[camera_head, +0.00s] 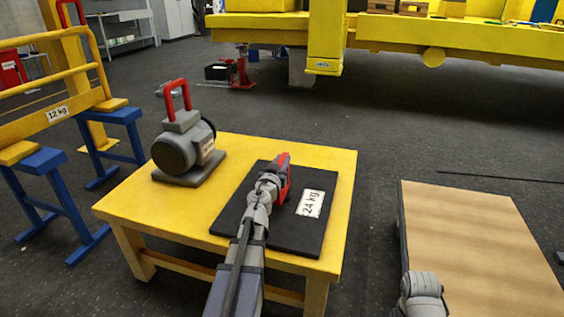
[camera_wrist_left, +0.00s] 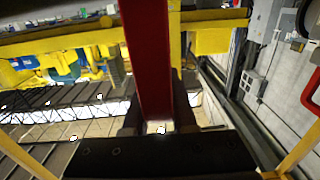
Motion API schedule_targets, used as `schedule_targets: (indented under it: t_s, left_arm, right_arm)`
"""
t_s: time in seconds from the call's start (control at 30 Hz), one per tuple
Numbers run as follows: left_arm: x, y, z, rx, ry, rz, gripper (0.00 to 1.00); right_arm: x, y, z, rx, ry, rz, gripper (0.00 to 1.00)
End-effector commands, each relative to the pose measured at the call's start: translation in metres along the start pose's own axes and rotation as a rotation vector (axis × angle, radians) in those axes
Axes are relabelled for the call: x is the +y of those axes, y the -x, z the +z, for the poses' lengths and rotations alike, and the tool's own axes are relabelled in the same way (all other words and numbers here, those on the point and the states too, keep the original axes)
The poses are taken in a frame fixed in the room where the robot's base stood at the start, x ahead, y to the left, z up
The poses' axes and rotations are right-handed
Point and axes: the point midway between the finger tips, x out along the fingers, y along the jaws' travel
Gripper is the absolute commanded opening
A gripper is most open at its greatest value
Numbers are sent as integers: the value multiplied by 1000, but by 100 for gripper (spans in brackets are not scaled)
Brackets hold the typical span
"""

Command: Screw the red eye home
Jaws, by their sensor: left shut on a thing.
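A red eye (camera_head: 285,178) stands at the black plate labelled 24 kg (camera_head: 313,233) on the yellow table. My left gripper (camera_head: 278,175) reaches over the plate from the near side and is shut on this red eye. Its lower end and thread are hidden by the gripper, so I cannot tell how deep it sits. In the left wrist view a red bar (camera_wrist_left: 150,60) runs up from between the dark fingers. Another red eye (camera_head: 182,84) stands upright on a grey motor (camera_head: 180,148) at the table's left. My right gripper is not in view.
The yellow table (camera_head: 125,207) has bare room around the plate. A wood-topped platform (camera_head: 480,240) stands at right, beside part of my right arm. Blue trestles (camera_head: 45,160) carry a yellow rail frame at left. A large yellow structure (camera_head: 430,40) spans the back.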

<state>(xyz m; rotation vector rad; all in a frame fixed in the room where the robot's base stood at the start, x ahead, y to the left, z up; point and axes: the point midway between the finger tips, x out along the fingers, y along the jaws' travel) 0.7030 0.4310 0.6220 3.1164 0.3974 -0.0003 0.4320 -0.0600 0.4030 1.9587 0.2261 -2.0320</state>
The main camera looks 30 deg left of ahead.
Motion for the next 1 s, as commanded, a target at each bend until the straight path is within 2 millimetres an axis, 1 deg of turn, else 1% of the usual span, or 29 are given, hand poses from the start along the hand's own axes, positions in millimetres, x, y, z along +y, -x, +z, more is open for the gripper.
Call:
schedule_targets:
  t_s: [0.23, 0.6, 0.63, 0.8, 0.87, 1.0]
  left_arm:
    - [-1, -2, 0, 0, 1, 31, 0]
    - [-1, -2, -1, 0, 2, 34, 0]
    - [-1, -2, -1, 0, 2, 34, 30]
    - [0, -2, 0, 0, 1, 33, 49]
    - [0, -2, 0, 0, 1, 33, 55]
    - [0, -1, 0, 0, 1, 33, 55]
  right_arm:
    - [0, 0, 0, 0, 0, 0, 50]
    - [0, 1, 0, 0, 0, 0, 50]
    - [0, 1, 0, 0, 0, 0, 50]
    - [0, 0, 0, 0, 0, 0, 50]
    - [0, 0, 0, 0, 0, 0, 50]
    - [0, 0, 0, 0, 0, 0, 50]
